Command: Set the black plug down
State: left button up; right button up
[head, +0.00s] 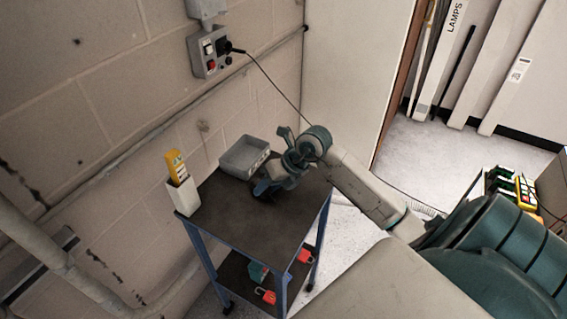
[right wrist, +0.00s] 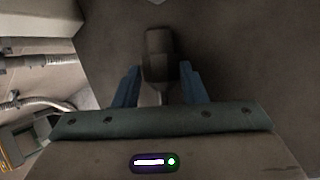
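A dark plug-like piece (right wrist: 158,58) stands out against the dark trolley top in the right wrist view, between the two blue fingers of my right gripper (right wrist: 159,84). A narrow gap shows on each side of it, so the fingers look open around it. In the head view my right gripper (head: 268,184) is low over the trolley top (head: 245,222), and the piece there is hidden or too small to tell. Another black plug (head: 226,47) sits in the wall socket box, with a black cable running down right behind my right arm. My left gripper is not in view.
A grey open bin (head: 243,156) stands at the back of the trolley, close to my right gripper. A white holder (head: 184,196) with a yellow tester (head: 176,166) stands at the left corner. Red items (head: 268,296) lie on the lower shelf. The front trolley top is clear.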

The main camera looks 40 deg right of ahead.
jog(key=shift+s+d+r+b, duration=0.1)
jog(key=shift+s+d+b, duration=0.15)
jog(key=shift+d+b, duration=0.2)
jog(key=b+v, duration=0.1)
jog(key=v, duration=0.5)
jog(key=shift+w, duration=0.1)
jog(key=shift+b+v, duration=0.35)
jog(key=shift+v, duration=2.15)
